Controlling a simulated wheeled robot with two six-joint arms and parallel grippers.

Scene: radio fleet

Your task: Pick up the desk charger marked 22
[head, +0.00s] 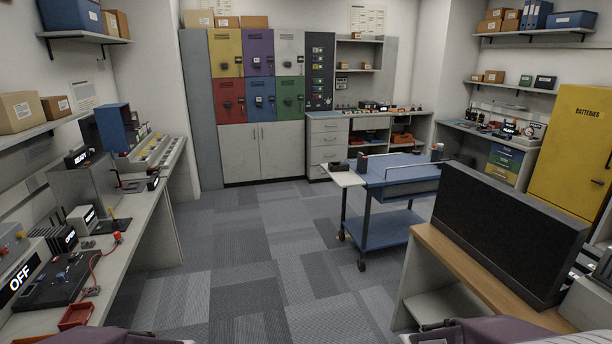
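I cannot make out any desk charger marked 22; no such number is readable at this distance. Small dark devices stand on the left bench (150,222), on the back counter (318,119) and on the right-hand bench (461,127), too small to identify. A small dark item (362,163) sits on the blue cart (400,176). Neither of my grippers is in view; only mauve parts, apparently of my arms, show at the bottom edge.
Carpeted floor (230,250) is open in the middle. Coloured lockers (258,52) stand at the back. A wooden-topped desk with a dark panel (512,235) blocks the near right, and a yellow battery cabinet (572,140) stands behind it. The left bench runs along the wall.

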